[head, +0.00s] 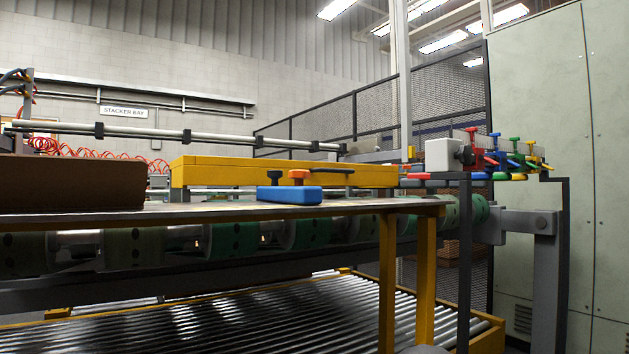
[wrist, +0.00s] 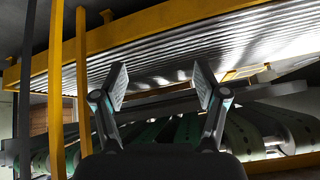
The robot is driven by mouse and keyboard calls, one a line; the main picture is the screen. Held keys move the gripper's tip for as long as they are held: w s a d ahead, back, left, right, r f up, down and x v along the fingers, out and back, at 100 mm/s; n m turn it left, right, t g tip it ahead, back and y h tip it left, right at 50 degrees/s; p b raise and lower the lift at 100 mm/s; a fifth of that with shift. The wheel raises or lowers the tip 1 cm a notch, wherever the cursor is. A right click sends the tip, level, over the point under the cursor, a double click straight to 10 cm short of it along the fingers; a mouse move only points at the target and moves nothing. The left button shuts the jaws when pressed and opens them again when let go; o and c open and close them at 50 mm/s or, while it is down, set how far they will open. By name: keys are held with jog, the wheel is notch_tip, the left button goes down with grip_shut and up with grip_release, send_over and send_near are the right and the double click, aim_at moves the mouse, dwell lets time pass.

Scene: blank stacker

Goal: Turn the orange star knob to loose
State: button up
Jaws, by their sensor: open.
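The orange star knob (head: 298,174) stands on top of a blue block (head: 290,196), at the front edge of the yellow beam in the head view. A dark knob (head: 275,177) stands just left of it on the same block. Whether the orange knob is tight or loose cannot be told. My gripper (wrist: 160,85) is open and empty in the wrist view, its two fingers wide apart. The wrist view shows rollers and yellow posts, and no orange knob. I do not make out my gripper in the head view, and it is not at the knob.
A grey tabletop (head: 218,209) carries the yellow beam (head: 225,172) and a brown box (head: 72,182) at left. Yellow posts (head: 388,280) and a dark post (head: 463,270) stand below. Rollers (head: 270,320) lie below.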

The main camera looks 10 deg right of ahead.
jog(key=w+d+r+n+t+y+b, duration=0.1)
jog(key=w+r+t+y, duration=0.1)
jog(key=w+r, duration=0.65)
jog(key=w+d+r+n+t+y+b, duration=0.15)
jog(key=w+r, duration=0.45)
jog(key=r, duration=0.6)
jog(key=n+t+y, duration=0.3)
jog(key=t, duration=0.2)
send_near(305, 176)
jog(key=shift+m, duration=0.25)
jog(key=p+x, duration=0.2)
jog(key=x, duration=1)
jog(key=shift+w+d+p, duration=0.1)
jog(key=shift+w+p, duration=0.05)
jog(key=shift+p, duration=0.2)
jog(key=shift+t+h, duration=0.25)
jog(key=shift+h, duration=0.1)
jog(key=c, duration=1.2)
